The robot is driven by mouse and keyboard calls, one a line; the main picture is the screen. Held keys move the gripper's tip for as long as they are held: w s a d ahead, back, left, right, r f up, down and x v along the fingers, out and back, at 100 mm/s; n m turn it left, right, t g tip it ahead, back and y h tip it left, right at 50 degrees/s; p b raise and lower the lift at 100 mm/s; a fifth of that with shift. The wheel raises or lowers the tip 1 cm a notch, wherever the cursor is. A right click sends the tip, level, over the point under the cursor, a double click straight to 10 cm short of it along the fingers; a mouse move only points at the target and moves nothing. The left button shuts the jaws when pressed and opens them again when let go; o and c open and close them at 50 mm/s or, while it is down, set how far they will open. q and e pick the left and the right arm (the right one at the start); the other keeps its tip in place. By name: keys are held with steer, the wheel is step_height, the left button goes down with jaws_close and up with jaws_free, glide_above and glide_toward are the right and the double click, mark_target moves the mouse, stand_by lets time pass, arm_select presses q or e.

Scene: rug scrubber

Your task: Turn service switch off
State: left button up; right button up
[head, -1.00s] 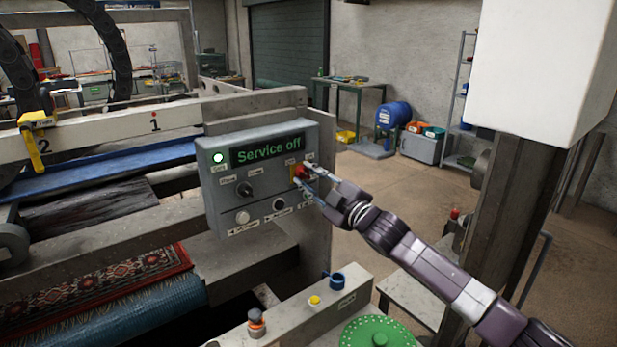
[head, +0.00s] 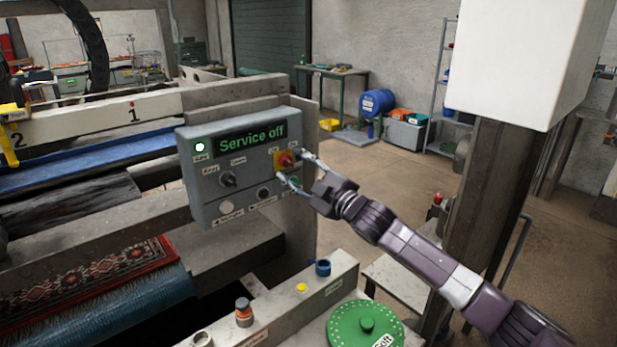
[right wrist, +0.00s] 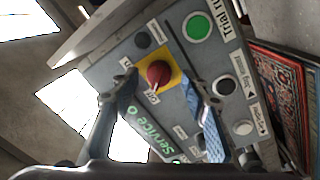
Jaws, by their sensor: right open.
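The service switch (head: 285,159) is a red rotary knob on a yellow plate at the right of a grey control box (head: 205,185). The box's display (head: 250,138) reads "Service off" in green. My right gripper (head: 292,168) is open in front of the switch, its fingers apart on either side of the knob. In the right wrist view the red knob (right wrist: 158,74) shows beyond and between the two spread fingers, with no finger seen closed on it. My left gripper is not in view.
A beam with a blue cap (head: 322,267) and a green disc (head: 365,327) lie below. A patterned rug (head: 90,280) is at left. A grey post (head: 487,200) stands right of my arm.

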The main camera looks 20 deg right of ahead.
steer(key=r+v, duration=0.1)
steer(key=v, duration=1)
steer(key=shift+f, duration=0.4)
steer(key=shift+f, duration=0.1)
